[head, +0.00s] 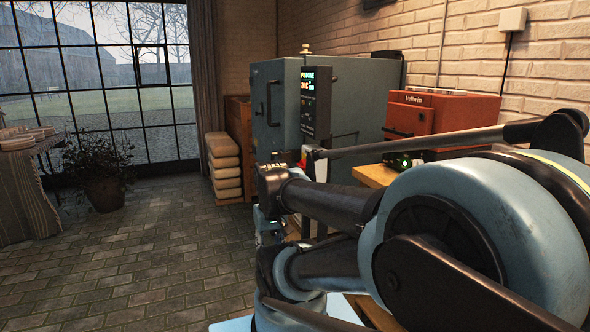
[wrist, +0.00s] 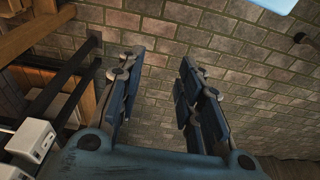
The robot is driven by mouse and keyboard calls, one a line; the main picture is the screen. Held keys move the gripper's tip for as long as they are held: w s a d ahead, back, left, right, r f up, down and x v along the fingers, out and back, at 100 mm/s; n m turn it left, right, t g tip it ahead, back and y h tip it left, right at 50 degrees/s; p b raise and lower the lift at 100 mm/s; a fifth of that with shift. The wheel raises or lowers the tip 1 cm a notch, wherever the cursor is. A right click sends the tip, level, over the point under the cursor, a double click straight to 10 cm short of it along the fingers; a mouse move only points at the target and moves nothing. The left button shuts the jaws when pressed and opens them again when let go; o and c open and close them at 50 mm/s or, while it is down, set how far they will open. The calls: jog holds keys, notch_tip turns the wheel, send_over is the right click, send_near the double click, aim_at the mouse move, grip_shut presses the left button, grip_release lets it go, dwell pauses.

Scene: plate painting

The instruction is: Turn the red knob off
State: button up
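A small red spot (head: 302,162) shows in the head view, just below the control panel of the blue-grey kiln and behind my arm. It may be the red knob, but it is too small and covered to be sure, and I cannot read any knob setting. My gripper (wrist: 158,62) is open and empty in the wrist view, its two dark fingers spread apart over the paved floor (wrist: 225,65). No red knob shows in the wrist view. In the head view my arm covers much of the right side, and I cannot make out the gripper's fingers.
The blue-grey kiln (head: 278,88) has a lit display panel (head: 317,92). A red-orange box (head: 455,112) stands right of it by the brick wall. White boxes (wrist: 32,138) and dark bars lie left in the wrist view. A potted plant (head: 103,185) stands left; the floor between is clear.

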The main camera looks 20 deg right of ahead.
jog(key=o, duration=0.4)
jog(key=shift+s+r, duration=0.15)
jog(key=shift+s, duration=0.1)
jog(key=shift+o, duration=1)
jog(key=shift+s+d+r, duration=0.15)
jog(key=shift+r, duration=0.1)
jog(key=w+d+r+m+g+h, duration=0.1)
jog(key=w+d+r+m+h, duration=0.35)
jog(key=w, duration=0.55)
jog(key=w+d+r+m+h, duration=0.3)
jog(key=w+d+r+h, duration=0.25)
jog(key=w, duration=0.55)
jog(key=w+a+f+m+h, duration=0.15)
jog(key=w+m+h, duration=0.3)
jog(key=w, duration=0.55)
jog(key=w+a+m+h, duration=0.35)
jog(key=w+m, duration=0.25)
jog(key=w, duration=0.3)
jog(key=d, duration=1.8)
jog(key=shift+w+g, duration=0.3)
jog(key=shift+d, duration=0.1)
